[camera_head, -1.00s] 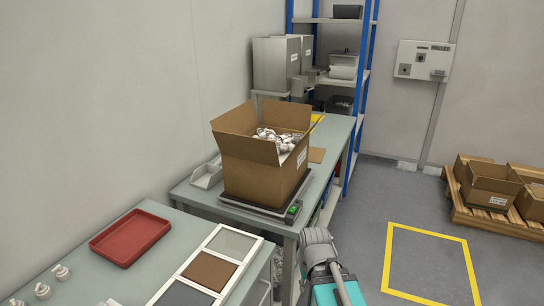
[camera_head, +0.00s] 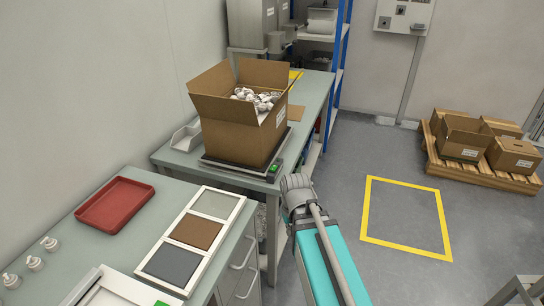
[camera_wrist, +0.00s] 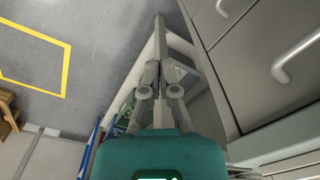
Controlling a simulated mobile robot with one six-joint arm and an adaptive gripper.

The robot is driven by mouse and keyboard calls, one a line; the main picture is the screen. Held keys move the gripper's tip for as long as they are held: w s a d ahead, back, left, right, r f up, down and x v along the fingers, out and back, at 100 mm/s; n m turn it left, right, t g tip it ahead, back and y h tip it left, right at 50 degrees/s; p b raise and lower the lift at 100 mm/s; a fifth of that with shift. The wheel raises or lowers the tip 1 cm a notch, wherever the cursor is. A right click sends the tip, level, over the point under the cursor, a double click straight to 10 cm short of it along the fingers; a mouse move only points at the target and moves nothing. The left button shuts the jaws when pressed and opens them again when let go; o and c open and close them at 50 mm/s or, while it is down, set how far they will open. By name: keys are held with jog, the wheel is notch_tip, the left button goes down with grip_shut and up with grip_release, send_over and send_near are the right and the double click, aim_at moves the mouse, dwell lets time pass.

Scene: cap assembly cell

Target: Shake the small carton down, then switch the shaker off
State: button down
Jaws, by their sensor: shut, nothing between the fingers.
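An open brown carton (camera_head: 240,137) stands upright with its flaps up on a dark flat plate on the far bench. White rounded pieces (camera_head: 256,97) heap up near its rim. The plate, which looks like the shaker (camera_head: 222,167), has a small control box with a green light (camera_head: 274,168) at its front right corner. In the wrist view my gripper (camera_wrist: 160,72) is shut and empty, pointing down past drawers and a bench leg. It touches neither carton nor shaker. My gripper's fingers are not clear in the head view.
The near bench holds a red tray (camera_head: 115,204), a panel of three coloured squares (camera_head: 195,233) and pump bottles (camera_head: 34,262). A blue-post shelf (camera_head: 340,80) stands behind. A pallet with cartons (camera_head: 480,170) lies right. The floor inside the yellow outline (camera_head: 404,215) is clear.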

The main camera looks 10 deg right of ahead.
jog(key=w+d+r+n+y+p, duration=0.1)
jog(key=w+r+n+p, duration=0.4)
jog(key=w+r+p, duration=0.5)
jog(key=w+d+r+n+t+y+p, duration=0.1)
jog(key=w+d+r+n+y+p, duration=0.1)
jog(key=w+r+n+p, duration=0.4)
jog(key=w+r+p, duration=0.2)
jog(key=r+p, duration=0.5)
jog(key=w+d+r+p, duration=0.1)
jog(key=w+r+p, duration=0.2)
jog(key=r+p, duration=0.4)
jog(key=shift+w+d+r, duration=0.25)
jog(key=shift+r, duration=0.55)
jog(key=shift+f, duration=0.15)
jog(key=b, duration=2)
send_over(271, 169)
jog(key=d, duration=0.1)
notch_tip(271, 169, down, 19)
jog(key=shift+f, duration=0.1)
jog(key=shift+s+f+b, duration=0.15)
jog(key=shift+f+b, duration=1.5)
jog(key=shift+f, duration=0.2)
jog(key=shift+a, duration=0.1)
